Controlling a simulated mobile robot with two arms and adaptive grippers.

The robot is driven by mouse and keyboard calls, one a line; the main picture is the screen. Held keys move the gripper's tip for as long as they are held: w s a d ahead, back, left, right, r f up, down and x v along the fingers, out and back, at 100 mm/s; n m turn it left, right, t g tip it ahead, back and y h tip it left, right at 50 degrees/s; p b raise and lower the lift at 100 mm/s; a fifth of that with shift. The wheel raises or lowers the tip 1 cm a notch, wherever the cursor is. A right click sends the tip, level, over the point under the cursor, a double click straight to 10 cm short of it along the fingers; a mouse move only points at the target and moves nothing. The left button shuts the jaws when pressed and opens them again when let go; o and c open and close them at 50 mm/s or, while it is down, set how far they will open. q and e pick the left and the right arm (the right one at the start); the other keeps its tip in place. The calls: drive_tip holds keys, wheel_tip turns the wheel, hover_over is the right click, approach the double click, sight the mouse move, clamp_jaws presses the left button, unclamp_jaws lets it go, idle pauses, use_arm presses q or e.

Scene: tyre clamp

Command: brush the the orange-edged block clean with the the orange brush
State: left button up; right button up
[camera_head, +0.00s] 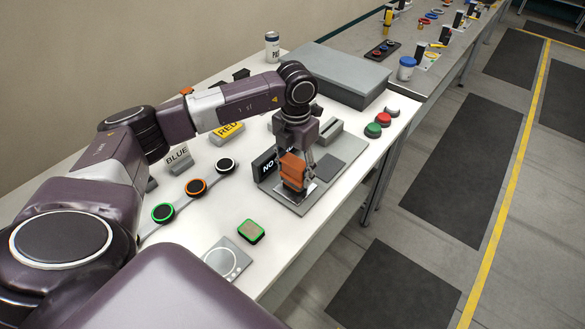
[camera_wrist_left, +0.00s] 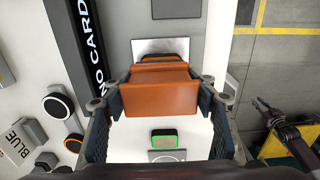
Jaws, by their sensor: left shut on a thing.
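My left gripper (camera_head: 299,160) is shut on the orange brush (camera_head: 292,166), above a plate near the table's right edge. In the left wrist view the orange brush (camera_wrist_left: 160,92) fills the space between the fingers of my left gripper (camera_wrist_left: 158,85). The orange-edged block (camera_wrist_left: 163,51) shows just past the brush, on a bright square on the plate. The brush covers part of the block, and I cannot tell whether they touch. What seems to be my right gripper (camera_wrist_left: 268,115) shows at the right of the wrist view; its jaw state is unclear.
A green-edged block (camera_head: 251,232) lies on the white table in front. A black "NO CARD" sign (camera_head: 265,164) stands close left of the brush. Ringed discs (camera_head: 196,187), a grey box (camera_head: 336,76), and red and green buttons (camera_head: 373,130) are around. The floor to the right is open.

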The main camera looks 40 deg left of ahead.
use_arm(q)
drive_tip(key=shift+s+d, duration=0.15)
drive_tip(key=shift+d, duration=0.55)
drive_tip(key=shift+a+b, duration=0.3)
drive_tip(key=shift+a, duration=0.9)
drive_tip(key=shift+d+f, duration=0.1)
drive_tip(key=shift+d, duration=1.1)
drive_tip(key=shift+w+a, duration=0.2)
drive_tip(key=shift+a, duration=0.95)
drive_tip(key=shift+s+d, duration=0.1)
drive_tip(key=shift+d, duration=0.35)
drive_tip(key=shift+s+d, duration=0.1)
drive_tip(key=shift+d, duration=0.6)
drive_tip(key=shift+w+a+b, duration=0.2)
drive_tip(key=shift+a+b, duration=0.15)
drive_tip(key=shift+a, duration=0.85)
drive_tip(key=shift+s+d, duration=0.15)
drive_tip(key=shift+d, duration=0.4)
